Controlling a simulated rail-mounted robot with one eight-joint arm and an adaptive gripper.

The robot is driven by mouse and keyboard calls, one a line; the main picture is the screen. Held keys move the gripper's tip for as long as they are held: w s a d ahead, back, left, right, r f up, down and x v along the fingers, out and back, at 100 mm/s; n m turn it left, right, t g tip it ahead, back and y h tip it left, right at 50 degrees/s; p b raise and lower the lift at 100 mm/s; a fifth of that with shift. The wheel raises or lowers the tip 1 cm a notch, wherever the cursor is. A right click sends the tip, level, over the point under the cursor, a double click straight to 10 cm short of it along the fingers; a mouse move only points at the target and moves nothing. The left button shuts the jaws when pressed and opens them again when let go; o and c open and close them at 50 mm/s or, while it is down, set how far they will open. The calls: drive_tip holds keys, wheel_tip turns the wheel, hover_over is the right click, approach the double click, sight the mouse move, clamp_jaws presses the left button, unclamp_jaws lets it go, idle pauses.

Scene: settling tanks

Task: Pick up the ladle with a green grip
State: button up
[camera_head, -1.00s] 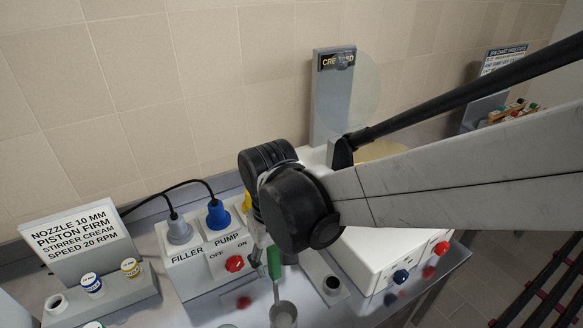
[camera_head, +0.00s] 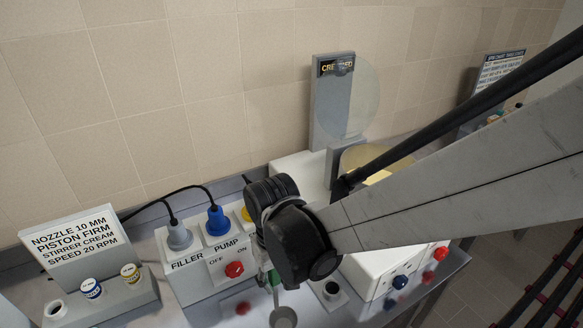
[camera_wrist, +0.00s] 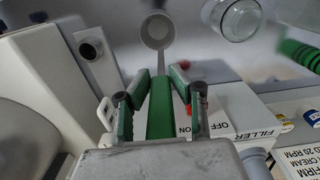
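The ladle has a green grip (camera_wrist: 160,118), a thin grey stem and a round grey bowl (camera_wrist: 157,31). In the wrist view the grip runs between the two fingers of my gripper (camera_wrist: 161,74), its end close to the palm. The fingertips lie close on both sides of the grip; whether they press on it I cannot tell. In the head view the bowl (camera_head: 283,317) shows at the bottom edge, with a bit of green grip (camera_head: 275,279) above it. My arm's dark joint hides most of the gripper there.
A grey block with a dark-rimmed hole (camera_head: 331,290) and a white machine (camera_head: 370,262) are at the right. A clear jar (camera_wrist: 235,18) stands near the bowl.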

clamp_jaws()
drive_tip(key=shift+r, duration=0.1)
